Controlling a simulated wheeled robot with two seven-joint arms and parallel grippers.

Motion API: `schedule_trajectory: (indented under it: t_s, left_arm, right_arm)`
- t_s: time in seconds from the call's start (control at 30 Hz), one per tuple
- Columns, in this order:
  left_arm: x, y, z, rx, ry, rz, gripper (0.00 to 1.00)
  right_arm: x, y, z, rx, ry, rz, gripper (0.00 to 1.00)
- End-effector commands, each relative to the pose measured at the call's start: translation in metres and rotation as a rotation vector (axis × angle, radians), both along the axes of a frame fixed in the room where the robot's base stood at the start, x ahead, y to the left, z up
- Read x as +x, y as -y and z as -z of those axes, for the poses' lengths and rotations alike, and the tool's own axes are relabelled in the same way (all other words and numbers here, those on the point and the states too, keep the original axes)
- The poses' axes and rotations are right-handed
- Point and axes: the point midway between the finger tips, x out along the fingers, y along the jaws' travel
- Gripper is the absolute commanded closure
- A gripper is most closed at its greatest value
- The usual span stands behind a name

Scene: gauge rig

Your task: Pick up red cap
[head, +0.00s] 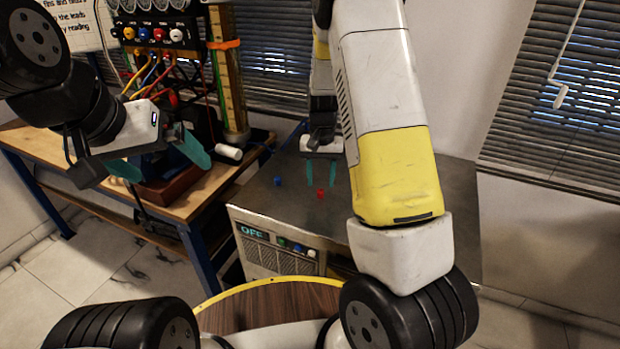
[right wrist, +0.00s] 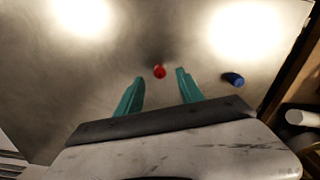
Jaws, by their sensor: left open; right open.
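The small red cap (head: 320,193) lies on the grey metal top (head: 420,180) of a bench unit. In the right wrist view the red cap (right wrist: 159,72) sits between and just beyond the two teal fingertips. My right gripper (head: 320,182) is open above the metal top, with its fingers pointing down near the cap; its fingers also show in the right wrist view (right wrist: 159,82). Nothing is between them. My left gripper (head: 160,160) is open and empty at the left, by the wooden bench.
A small blue cap (head: 277,181) lies left of the red cap; it also shows in the right wrist view (right wrist: 233,79). A white cylinder (head: 228,152) lies on the wooden bench (head: 190,205). A gauge rig with coloured knobs and cables (head: 160,35) stands there. The metal top is otherwise clear.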

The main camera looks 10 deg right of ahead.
Motion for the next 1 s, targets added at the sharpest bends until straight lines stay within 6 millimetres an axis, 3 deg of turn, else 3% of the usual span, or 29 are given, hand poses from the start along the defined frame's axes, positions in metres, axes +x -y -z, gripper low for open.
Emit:
schedule_trajectory:
  t_s: [0.2,0.5,0.53,0.77,1.0]
  left_arm:
    - [0.000,0.000,0.000,0.000,0.000,0.000,0.00]
    - [0.000,0.000,0.000,0.000,0.000,0.000,0.00]
    - [0.000,0.000,0.000,0.000,0.000,0.000,0.00]
    - [0.000,0.000,0.000,0.000,0.000,0.000,0.00]
    - [0.000,0.000,0.000,0.000,0.000,0.000,0.00]
  right_arm:
    - [-0.003,-0.001,0.032,0.000,-0.002,0.001,0.55]
    - [-0.003,-0.001,0.038,0.000,0.000,-0.001,0.55]
    - [-0.003,-0.001,0.038,0.000,0.000,-0.001,0.57]
    - [-0.002,-0.001,0.038,0.000,0.000,-0.001,1.00]
    - [-0.002,-0.001,0.038,0.000,0.000,-0.001,1.00]
